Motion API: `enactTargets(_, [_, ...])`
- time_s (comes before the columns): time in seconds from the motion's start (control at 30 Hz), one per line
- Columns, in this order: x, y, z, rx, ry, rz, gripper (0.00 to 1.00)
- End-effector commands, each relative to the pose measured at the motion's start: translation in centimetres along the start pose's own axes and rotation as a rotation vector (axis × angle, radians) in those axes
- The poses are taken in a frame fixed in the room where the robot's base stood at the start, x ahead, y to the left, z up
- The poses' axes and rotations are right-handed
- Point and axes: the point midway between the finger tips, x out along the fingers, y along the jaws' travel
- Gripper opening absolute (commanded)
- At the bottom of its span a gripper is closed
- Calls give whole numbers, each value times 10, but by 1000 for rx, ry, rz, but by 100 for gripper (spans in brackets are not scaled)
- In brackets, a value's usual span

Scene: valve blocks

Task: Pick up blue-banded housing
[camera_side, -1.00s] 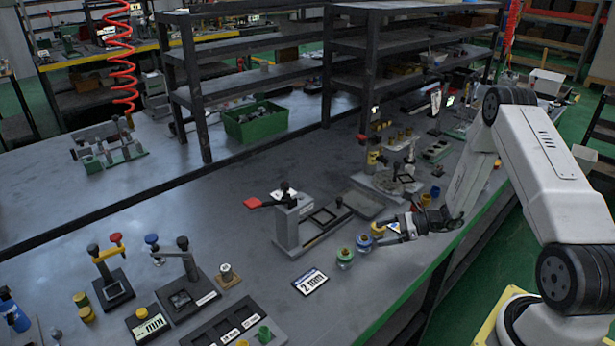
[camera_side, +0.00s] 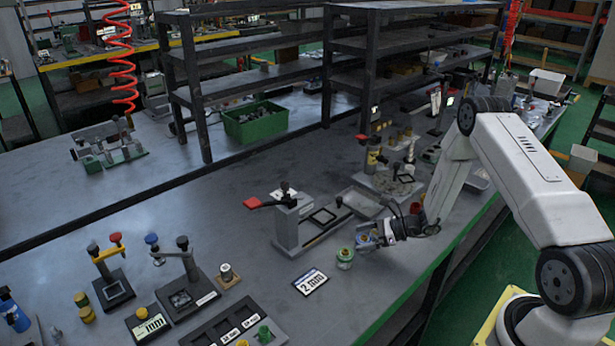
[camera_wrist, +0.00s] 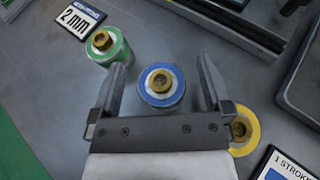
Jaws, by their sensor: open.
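The blue-banded housing (camera_wrist: 161,87) is a short cylinder with a blue ring and a brass centre. In the wrist view it stands between the two open fingers of my gripper (camera_wrist: 164,80), with a visible gap on each side. In the side view my gripper (camera_side: 371,236) is low at the housing and mostly hides it. A green-banded housing (camera_wrist: 106,45) stands just outside the left finger, and it also shows in the side view (camera_side: 345,258). A yellow-banded housing (camera_wrist: 242,130) lies under the right side of my gripper, partly hidden.
A "2 mm" card (camera_side: 310,281) lies on the grey bench left of the housings. A fixture with a red-handled clamp (camera_side: 287,225) stands behind them. The bench's green front edge (camera_side: 413,290) is near. Bare bench lies in front of the card.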

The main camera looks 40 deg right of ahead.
Motion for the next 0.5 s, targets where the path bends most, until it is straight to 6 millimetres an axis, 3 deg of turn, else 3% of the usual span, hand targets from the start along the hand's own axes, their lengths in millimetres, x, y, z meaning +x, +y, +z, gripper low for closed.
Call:
enactTargets(0.37, [0, 0, 0, 0, 0, 0, 100])
enactTargets(0.4, [0, 0, 0, 0, 0, 0, 97])
enactTargets(0.5, [0, 0, 0, 0, 0, 0, 65])
